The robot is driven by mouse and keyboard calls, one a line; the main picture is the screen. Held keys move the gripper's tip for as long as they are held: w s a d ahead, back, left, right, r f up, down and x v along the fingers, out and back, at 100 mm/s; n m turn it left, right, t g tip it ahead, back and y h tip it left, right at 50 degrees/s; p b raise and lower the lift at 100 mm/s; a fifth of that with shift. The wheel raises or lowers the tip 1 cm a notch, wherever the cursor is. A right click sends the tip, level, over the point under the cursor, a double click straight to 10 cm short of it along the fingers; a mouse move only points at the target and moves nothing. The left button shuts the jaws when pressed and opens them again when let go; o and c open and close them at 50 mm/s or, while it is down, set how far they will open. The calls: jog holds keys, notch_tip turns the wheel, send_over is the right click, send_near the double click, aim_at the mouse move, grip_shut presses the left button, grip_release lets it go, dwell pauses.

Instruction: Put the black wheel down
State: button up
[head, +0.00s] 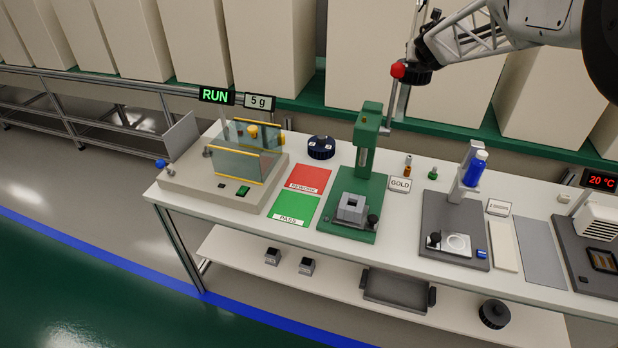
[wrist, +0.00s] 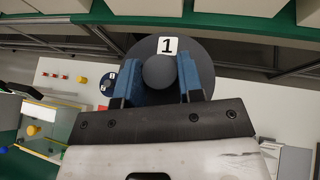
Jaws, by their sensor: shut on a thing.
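The black wheel (wrist: 205,60) is a dark round disc with a central knob and a white label "1" in the wrist view. My gripper (wrist: 157,75) is shut on its knob, with one blue finger on each side. In the head view my gripper (head: 420,63) comes in from the upper right, high above the back of the bench. The wheel (head: 417,77) shows there as a small dark shape beneath it, behind the red ball of the green press's lever. The wheel's underside is hidden.
The white bench (head: 405,160) carries a dark round holder (head: 321,147), a green press (head: 368,150), red (head: 308,179) and green (head: 294,207) mats, and a glass-sided balance (head: 245,150). Another black wheel (head: 494,314) and a grey tray (head: 398,288) are on the lower shelf.

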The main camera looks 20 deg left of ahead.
jog(key=s+a+f+n+g+y, duration=0.1)
jog(key=a+f, duration=0.2)
jog(key=a, duration=0.9)
jog(key=s+a+f+n+y, duration=0.15)
jog(key=a+f, duration=0.25)
jog(key=a, duration=0.8)
jog(key=m+t+h, duration=0.1)
jog(key=m+h, duration=0.2)
send_over(309, 178)
notch_tip(309, 178, down, 18)
jog(key=f, duration=0.1)
jog(key=shift+s+r, duration=0.1)
jog(key=shift+r, duration=0.15)
notch_tip(309, 178, down, 6)
jog(key=shift+f, duration=0.15)
jog(key=shift+f, duration=1.85)
